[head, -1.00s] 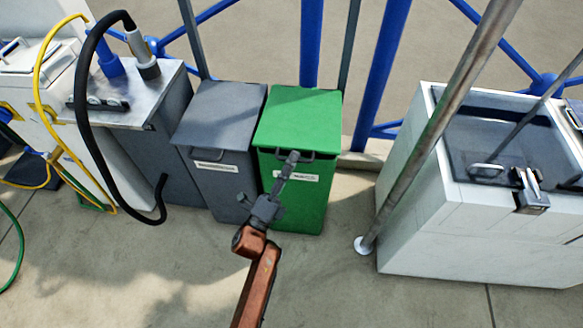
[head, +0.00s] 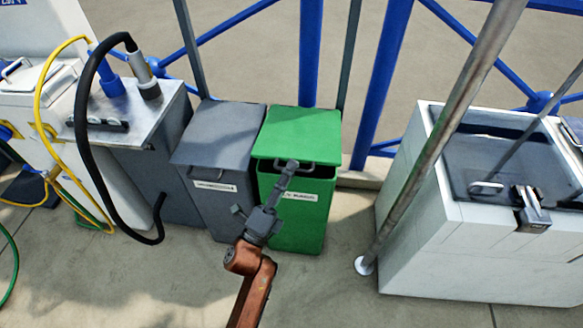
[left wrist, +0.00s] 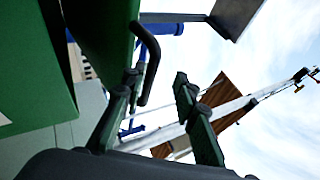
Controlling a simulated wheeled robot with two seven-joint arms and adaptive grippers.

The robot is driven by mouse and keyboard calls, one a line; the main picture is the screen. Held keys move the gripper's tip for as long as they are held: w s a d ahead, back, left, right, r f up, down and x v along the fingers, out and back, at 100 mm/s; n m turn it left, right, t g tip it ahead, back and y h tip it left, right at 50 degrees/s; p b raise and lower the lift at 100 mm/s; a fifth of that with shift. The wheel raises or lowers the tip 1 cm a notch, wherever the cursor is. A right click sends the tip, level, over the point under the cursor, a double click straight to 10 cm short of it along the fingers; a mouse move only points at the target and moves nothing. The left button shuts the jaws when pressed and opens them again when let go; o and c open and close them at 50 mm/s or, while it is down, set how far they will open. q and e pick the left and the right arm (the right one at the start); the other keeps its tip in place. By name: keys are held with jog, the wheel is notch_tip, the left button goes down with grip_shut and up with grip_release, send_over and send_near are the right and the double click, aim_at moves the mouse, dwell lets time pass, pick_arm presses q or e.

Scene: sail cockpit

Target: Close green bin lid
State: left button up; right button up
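The green bin (head: 312,228) stands beside a grey bin. Its green lid (head: 298,132) is slightly raised at the front, with a dark gap between lid and body. A dark handle (head: 307,164) is on the lid's front edge. My left gripper (head: 290,166) reaches up to that handle from the front. In the left wrist view the fingers (left wrist: 156,78) are spread apart. The bent handle (left wrist: 151,62) shows close to the left finger, near or between the tips; contact is unclear. My right gripper is not in view.
The grey bin (head: 215,200) stands close on the left with its lid down. Left of it is a metal-topped cabinet (head: 170,100) with a black hose (head: 88,180). A slanted metal pole (head: 420,155) and a white box (head: 440,265) are on the right. The front floor is clear.

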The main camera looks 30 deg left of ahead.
pick_arm(q)
jog(key=s+a+f, duration=0.1)
jog(key=s+f, duration=0.3)
jog(key=f, duration=0.2)
jog(key=shift+a+f, duration=0.25)
jog(key=shift+a, duration=0.15)
dwell(0.3)
jog(key=shift+s, duration=0.1)
dwell(0.3)
